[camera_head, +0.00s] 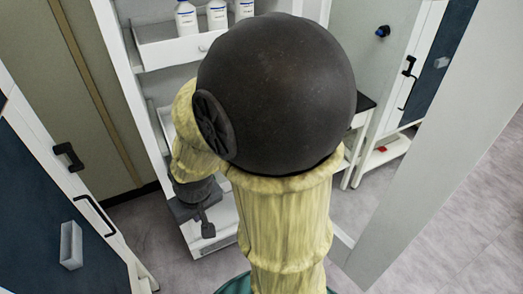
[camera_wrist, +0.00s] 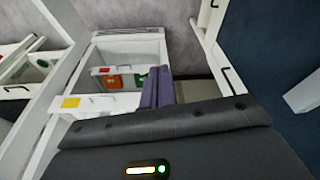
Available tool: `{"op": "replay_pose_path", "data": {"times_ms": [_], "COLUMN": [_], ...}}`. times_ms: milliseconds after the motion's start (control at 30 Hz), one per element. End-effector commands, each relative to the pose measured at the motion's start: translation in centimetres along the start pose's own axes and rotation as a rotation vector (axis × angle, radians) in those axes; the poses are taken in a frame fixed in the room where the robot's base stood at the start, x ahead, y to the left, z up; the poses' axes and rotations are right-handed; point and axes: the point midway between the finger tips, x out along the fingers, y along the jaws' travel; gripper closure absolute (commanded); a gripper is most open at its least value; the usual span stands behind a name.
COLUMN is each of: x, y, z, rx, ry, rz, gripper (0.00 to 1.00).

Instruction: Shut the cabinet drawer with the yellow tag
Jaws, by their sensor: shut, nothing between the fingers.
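The yellow tag (camera_wrist: 71,103) shows in the wrist view, on a white drawer front (camera_wrist: 98,103) at the left of my fingers. How far that drawer stands out is hard to tell. My gripper (camera_wrist: 159,86) is shut and empty; its purple-grey fingers reach over the white drawers, right of the yellow tag. Contact with the drawer cannot be told. In the head view my gripper (camera_head: 207,229) points down beside the low part of the white cabinet (camera_head: 128,66), and my arm hides most of the drawers. The yellow tag does not show there.
A red tag (camera_wrist: 104,70) marks another drawer, near orange-red (camera_wrist: 113,81) and green (camera_wrist: 140,80) items. White bottles (camera_head: 186,18) stand in an upper drawer (camera_head: 165,53). A blue-panelled white door (camera_head: 70,190) stands at the left. Grey floor (camera_head: 150,235) is clear between them.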

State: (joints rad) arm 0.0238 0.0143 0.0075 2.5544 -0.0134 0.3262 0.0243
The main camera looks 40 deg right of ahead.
Motion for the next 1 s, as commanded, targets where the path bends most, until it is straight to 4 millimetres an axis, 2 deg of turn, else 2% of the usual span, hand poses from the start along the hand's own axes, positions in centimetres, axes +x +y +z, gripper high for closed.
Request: {"op": "replay_pose_path", "data": {"times_ms": [267, 400, 600, 833, 1000], "x": [5.3, 8.4, 12.5, 16.2, 18.0], "y": [6.1, 10.2, 16.2, 23.1, 28.2], "z": [-4.1, -6.2, -8.2, -8.8, -8.0], "rx": [0.265, 0.442, 0.703, 1.019, 1.257], "ry": [0.124, 0.219, 0.362, 0.539, 0.683], "rz": [0.043, 0.03, -0.042, -0.199, -0.365], "gripper": [1.0, 1.0, 1.0, 1.0, 1.0]}}
